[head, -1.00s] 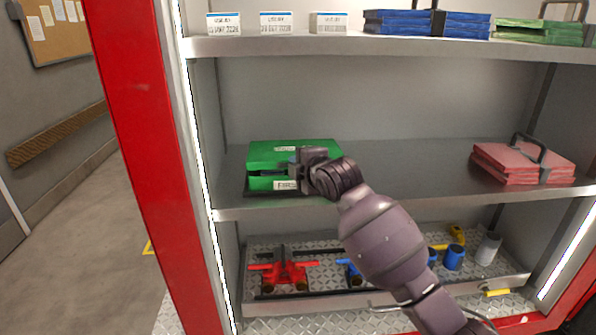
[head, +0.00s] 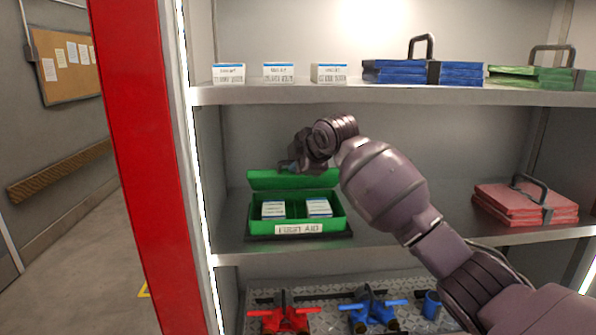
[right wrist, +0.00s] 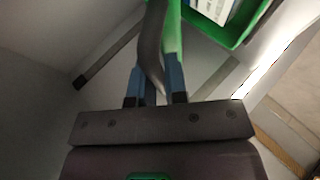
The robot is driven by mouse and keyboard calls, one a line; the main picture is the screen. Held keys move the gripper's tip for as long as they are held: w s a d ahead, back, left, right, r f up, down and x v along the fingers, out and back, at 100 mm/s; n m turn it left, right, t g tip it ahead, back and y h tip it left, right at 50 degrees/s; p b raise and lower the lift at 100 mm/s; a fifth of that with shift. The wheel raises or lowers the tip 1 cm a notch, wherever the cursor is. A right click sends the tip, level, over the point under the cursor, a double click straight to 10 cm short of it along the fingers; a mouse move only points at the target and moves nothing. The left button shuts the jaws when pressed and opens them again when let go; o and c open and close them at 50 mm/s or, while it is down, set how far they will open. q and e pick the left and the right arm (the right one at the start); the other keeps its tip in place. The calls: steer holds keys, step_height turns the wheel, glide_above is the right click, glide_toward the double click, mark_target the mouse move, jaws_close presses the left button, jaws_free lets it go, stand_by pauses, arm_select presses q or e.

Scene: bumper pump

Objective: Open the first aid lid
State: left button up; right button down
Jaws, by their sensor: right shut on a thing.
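The green first aid box (head: 258,227) sits on the middle shelf with a "FIRST AID" label on its front. Its green lid (head: 268,180) stands raised at the back, and white packs with blue tops (head: 273,209) show inside. My right gripper (head: 290,166) is at the top edge of the lid, above the back of the box. My left gripper is not in view.
A red folded bundle with a black handle (head: 525,203) lies on the same shelf at right. The upper shelf (head: 330,95) holds white boxes and blue and green bundles. Red (head: 284,316) and blue (head: 372,312) valve-like parts stand below. A red post (head: 140,170) borders the left.

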steer(key=shift+w+r, duration=0.1)
stand_by(0.3)
steer(key=c, duration=1.2)
jaws_free()
steer(key=shift+o, duration=0.2)
steer(key=b+v, duration=0.2)
steer(key=v, duration=0.8)
steer(key=shift+s+d+r, duration=0.2)
steer(key=shift+s+d, duration=0.05)
steer(key=shift+f, duration=0.1)
